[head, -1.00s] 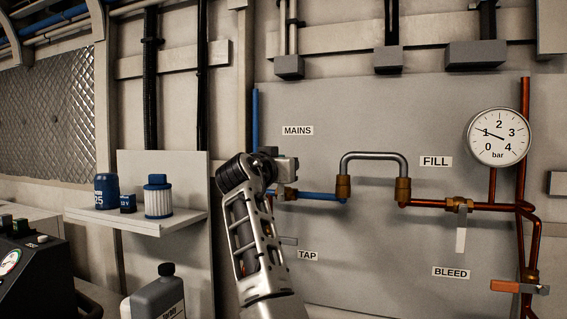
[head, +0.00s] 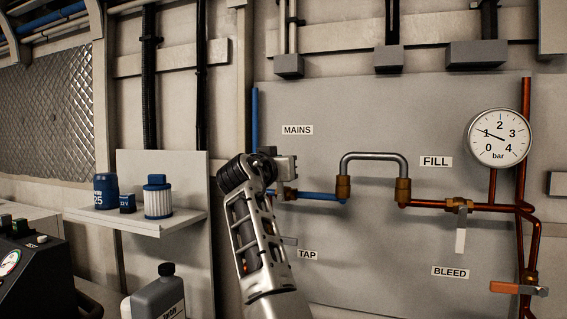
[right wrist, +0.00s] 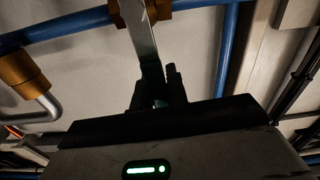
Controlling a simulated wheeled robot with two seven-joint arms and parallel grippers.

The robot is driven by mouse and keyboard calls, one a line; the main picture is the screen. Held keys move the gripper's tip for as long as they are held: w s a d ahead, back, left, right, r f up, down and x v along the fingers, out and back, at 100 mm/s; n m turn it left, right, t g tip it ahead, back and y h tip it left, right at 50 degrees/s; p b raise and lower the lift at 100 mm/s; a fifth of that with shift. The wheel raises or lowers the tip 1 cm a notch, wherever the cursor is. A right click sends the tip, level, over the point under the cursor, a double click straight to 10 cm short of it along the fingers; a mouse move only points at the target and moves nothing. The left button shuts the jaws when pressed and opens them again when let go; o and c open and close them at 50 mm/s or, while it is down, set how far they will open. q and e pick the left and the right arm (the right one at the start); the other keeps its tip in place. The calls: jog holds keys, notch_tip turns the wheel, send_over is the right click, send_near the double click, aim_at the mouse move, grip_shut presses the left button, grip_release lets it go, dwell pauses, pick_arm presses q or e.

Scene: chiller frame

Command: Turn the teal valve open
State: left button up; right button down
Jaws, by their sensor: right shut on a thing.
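In the right wrist view, a flat lever (right wrist: 142,38) hangs from a brass valve body (right wrist: 157,5) on a blue pipe (right wrist: 75,24). Its upper part looks pale grey and its lower end dark, perhaps teal. My right gripper (right wrist: 156,90) is shut on the lower end of this lever. In the head view, my right arm covers most of this valve. Only a bit of brass (head: 290,194) shows beside the hand, on the blue pipe between the MAINS and TAP labels. My left gripper is not in view.
A grey U-shaped pipe (head: 373,156) links the blue pipe to the copper FILL line. A pale-levered valve (head: 460,238) and an orange-levered valve (head: 507,287) sit right. The gauge (head: 499,137) reads about 1 bar. A shelf (head: 140,224) with a filter (head: 158,197) stands left.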

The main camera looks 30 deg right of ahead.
pick_arm(q)
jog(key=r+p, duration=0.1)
jog(key=p, duration=0.1)
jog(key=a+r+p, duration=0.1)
jog(key=p, duration=0.1)
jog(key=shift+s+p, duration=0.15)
jog(key=shift+p, duration=0.25)
pick_arm(e)
jog(key=w+n, duration=0.1)
jog(key=n, duration=0.1)
jog(key=a+f+n, duration=0.1)
jog(key=n, duration=0.1)
jog(key=w+a+n, duration=0.1)
jog(key=n, duration=0.1)
jog(key=shift+w+a+f, duration=0.15)
jog(key=shift+w, duration=0.2)
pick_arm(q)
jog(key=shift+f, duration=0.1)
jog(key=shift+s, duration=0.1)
pick_arm(e)
jog(key=c, duration=1.4)
grip_release()
